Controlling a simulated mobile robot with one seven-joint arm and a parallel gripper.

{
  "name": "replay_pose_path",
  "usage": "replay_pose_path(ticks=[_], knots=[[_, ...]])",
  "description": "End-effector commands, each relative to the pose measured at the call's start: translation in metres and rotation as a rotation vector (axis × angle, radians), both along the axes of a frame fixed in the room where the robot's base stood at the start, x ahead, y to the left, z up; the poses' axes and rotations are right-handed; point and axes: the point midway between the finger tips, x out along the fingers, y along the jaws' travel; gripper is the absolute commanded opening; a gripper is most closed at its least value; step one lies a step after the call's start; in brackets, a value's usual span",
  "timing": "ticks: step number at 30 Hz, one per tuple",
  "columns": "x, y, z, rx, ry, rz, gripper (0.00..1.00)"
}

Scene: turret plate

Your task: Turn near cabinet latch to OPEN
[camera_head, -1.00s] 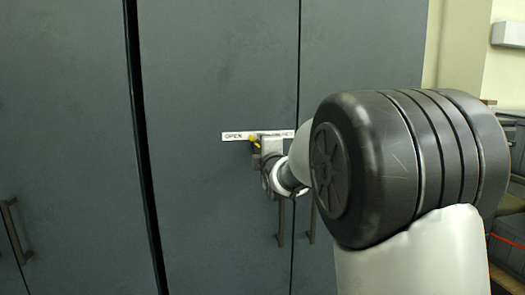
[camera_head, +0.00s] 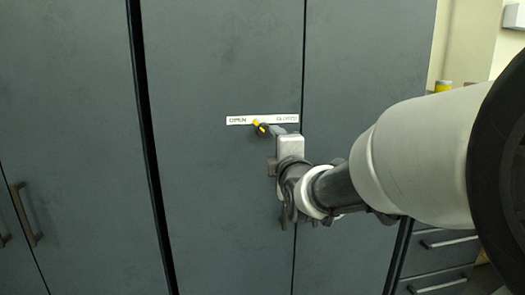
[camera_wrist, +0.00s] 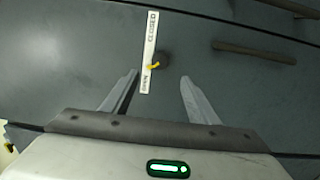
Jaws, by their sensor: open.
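The near cabinet latch (camera_head: 262,129) is a small dark knob with a yellow pointer on the grey cabinet door. It sits just under a white label strip (camera_head: 236,120) reading OPEN at left and CLOSED at right. The yellow pointer tip lies between the words, nearer OPEN. In the wrist view, the latch (camera_wrist: 163,59) and label (camera_wrist: 150,30) show ahead of my gripper (camera_wrist: 159,76). Its two fingers are spread apart with nothing between them, and the knob appears just beyond the tips. In the head view, my gripper (camera_head: 271,130) is at the latch's right; exact contact is unclear.
A vertical door handle (camera_head: 284,213) hangs below the latch, partly behind my arm. It may be the bar (camera_wrist: 253,52) in the wrist view. Another handle (camera_head: 25,214) is at far left. Drawers (camera_head: 445,262) stand at lower right.

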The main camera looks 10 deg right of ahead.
Motion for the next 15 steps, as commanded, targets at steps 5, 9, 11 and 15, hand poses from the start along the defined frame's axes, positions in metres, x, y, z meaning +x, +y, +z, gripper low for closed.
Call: replay_pose_path(ticks=[5, 9, 11, 15], knots=[[-0.031, -0.001, 0.001, 0.0, -0.001, -0.002, 0.54], [-0.042, -0.001, 0.0, 0.0, -0.001, -0.001, 0.54], [-0.043, 0.0, 0.0, 0.0, -0.001, -0.001, 0.54], [-0.044, 0.0, 0.0, 0.0, -0.001, -0.001, 0.54]])
